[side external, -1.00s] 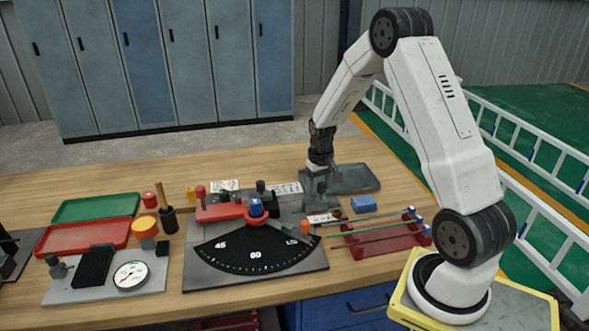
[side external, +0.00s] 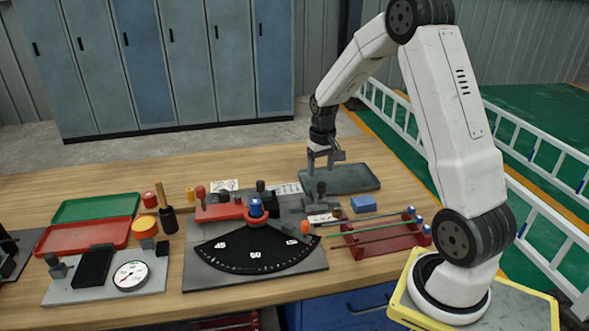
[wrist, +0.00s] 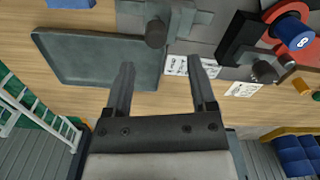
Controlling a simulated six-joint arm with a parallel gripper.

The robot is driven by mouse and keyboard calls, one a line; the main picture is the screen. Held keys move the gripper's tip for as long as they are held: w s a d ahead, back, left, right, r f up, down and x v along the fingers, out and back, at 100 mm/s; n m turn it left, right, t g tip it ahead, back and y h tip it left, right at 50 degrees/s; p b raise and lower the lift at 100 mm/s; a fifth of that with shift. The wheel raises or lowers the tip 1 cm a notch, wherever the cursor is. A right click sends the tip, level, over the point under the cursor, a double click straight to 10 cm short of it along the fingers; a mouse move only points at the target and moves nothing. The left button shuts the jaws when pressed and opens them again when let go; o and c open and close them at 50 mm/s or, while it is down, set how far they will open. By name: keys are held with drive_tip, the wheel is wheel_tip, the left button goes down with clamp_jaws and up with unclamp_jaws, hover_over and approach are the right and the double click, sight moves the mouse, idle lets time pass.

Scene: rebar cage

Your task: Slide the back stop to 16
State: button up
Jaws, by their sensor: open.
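The grey back stop (side external: 319,197) with its dark upright knob stands right of the bending plate (side external: 255,255), by a printed white strip (side external: 285,188). I cannot read the strip's numbers or the stop's setting. In the wrist view the stop's block (wrist: 182,22) and round knob (wrist: 156,33) lie at the top, beyond my fingertips. My gripper (side external: 322,165) is open and empty, raised above and behind the stop, apart from it.
A grey tray (side external: 345,180) lies just behind the stop. A blue block (side external: 363,204) and a red rack (side external: 385,238) with rods are to its right. The red arm (side external: 218,212) with a blue knob is to its left. Open wood lies behind the plate.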

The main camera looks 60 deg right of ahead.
drive_tip(key=shift+r, duration=0.95)
drive_tip(key=s+a+n+t, duration=0.1)
drive_tip(key=s+a+n, duration=0.2)
drive_tip(key=a, duration=0.8)
drive_tip(key=s+a+n+t, duration=0.1)
drive_tip(key=s+a+n, duration=0.2)
drive_tip(key=a, duration=0.9)
drive_tip(key=shift+s+a+f+t, duration=0.15)
drive_tip(key=shift+s+a+t, duration=0.15)
drive_tip(key=shift+s, duration=1.3)
